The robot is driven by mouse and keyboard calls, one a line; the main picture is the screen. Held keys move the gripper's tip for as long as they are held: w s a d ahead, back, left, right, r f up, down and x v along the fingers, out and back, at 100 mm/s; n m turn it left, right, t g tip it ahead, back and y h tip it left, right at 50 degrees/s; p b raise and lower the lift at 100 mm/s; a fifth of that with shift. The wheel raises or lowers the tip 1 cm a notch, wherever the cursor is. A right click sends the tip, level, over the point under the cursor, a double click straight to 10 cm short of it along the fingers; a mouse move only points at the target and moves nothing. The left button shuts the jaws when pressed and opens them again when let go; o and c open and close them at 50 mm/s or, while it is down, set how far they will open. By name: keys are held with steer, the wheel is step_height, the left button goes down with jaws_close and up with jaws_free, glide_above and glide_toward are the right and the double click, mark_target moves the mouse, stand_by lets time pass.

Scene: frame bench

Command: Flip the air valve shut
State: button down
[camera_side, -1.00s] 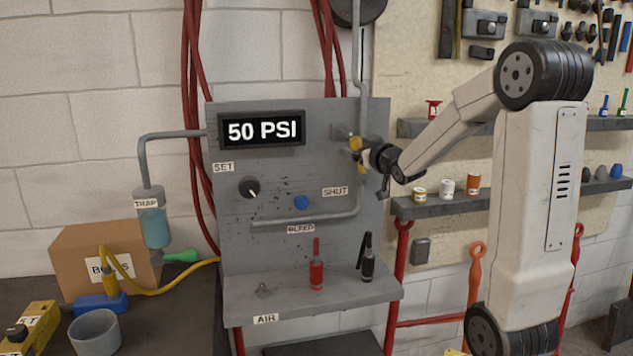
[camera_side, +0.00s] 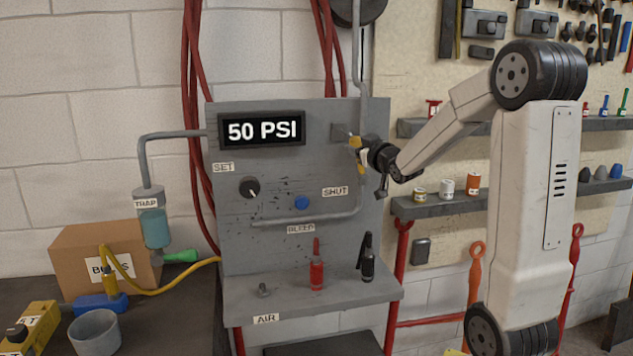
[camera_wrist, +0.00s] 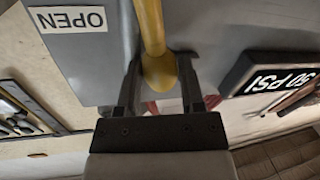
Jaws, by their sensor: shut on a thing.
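The yellow handle of the air valve (camera_side: 355,143) is at the upper right of the grey panel, by the grey pipe. My gripper (camera_side: 367,154) is at this handle, reaching in from the right. In the wrist view the yellow handle (camera_wrist: 151,30) runs from the top edge down between the fingers of my gripper (camera_wrist: 158,88), which are shut on its rounded end. An OPEN label (camera_wrist: 73,19) appears upside down beside the handle. The SHUT label (camera_side: 335,191) is lower on the panel, left of the pipe. The valve body is mostly hidden by my gripper.
The display (camera_side: 264,130) reads 50 PSI. A black knob (camera_side: 250,187) and a blue button (camera_side: 301,202) are on the panel. Shelves with small cans (camera_side: 446,188) are behind my arm.

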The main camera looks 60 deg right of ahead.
steer(key=shift+w+a+f+n+g, duration=0.15)
steer(key=shift+w+a+f+n, duration=0.2)
steer(key=shift+n, duration=0.35)
steer(key=shift+w+a+f+n+g, duration=0.15)
steer(key=shift+w+a+n, duration=0.3)
steer(key=shift+n, duration=0.25)
steer(key=shift+c, duration=1.1)
jaws_free()
steer(key=shift+r, duration=0.1)
steer(key=shift+s+a, duration=0.1)
steer(key=shift+s, duration=0.1)
steer(key=v, duration=0.7)
steer(key=shift+s, duration=0.2)
steer(key=shift+a, duration=0.1)
